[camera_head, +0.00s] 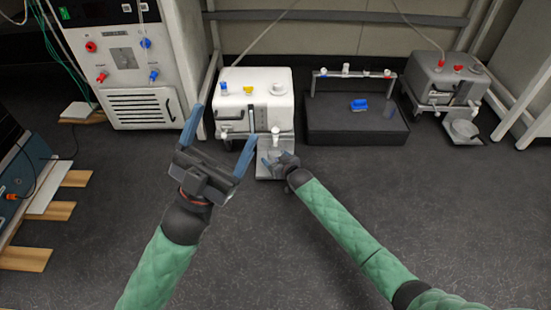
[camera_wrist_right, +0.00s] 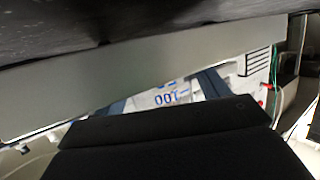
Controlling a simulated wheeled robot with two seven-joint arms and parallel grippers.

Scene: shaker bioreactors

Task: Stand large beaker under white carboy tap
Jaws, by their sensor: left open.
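The white carboy (camera_head: 253,100) stands at the back centre on a frame, with a small white tap (camera_head: 275,133) at its front right. A grey metal platform (camera_head: 268,172) lies below the tap. My right gripper (camera_head: 272,160) is low over this platform. In the right wrist view, blue graduation marks on what appears to be the large beaker (camera_wrist_right: 172,98) show between my right fingers (camera_wrist_right: 172,95); the beaker's outline is mostly hidden, and I cannot tell whether the fingers press on it. My left gripper (camera_head: 217,135) is open and empty, in front of the carboy's left side.
A dark tray (camera_head: 350,135) with a rail and a blue item (camera_head: 359,105) stands right of the carboy. A grey carboy (camera_head: 440,78) is further right. A white cabinet (camera_head: 130,70) stands at left. Wooden strips (camera_head: 28,258) lie at the left edge. Dark floor in front is clear.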

